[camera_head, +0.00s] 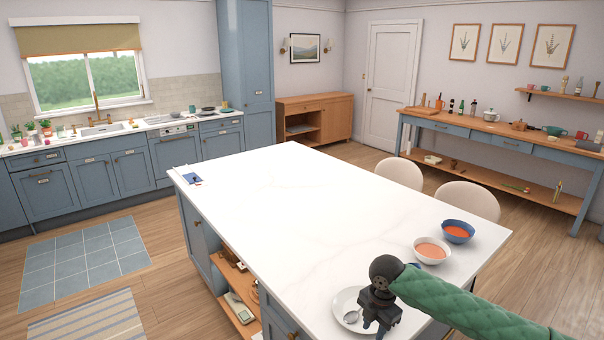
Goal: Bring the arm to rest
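My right arm, in a green quilted sleeve, reaches in from the lower right of the head view. Its dark gripper (375,326) points down at the right side of a white plate (343,300) on the island's near end. The gripper hides part of the plate. The fingers are small and dark, so I cannot tell whether they are apart, and I see nothing held. A spoon (351,316) lies on the plate. My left gripper is not in view.
The white island top (270,200) is mostly clear. A white bowl (432,250) and a blue bowl (457,231), both with orange contents, stand beyond my gripper. Two pale chairs (400,173) stand along the far side. A blue item (191,179) lies at the far left corner.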

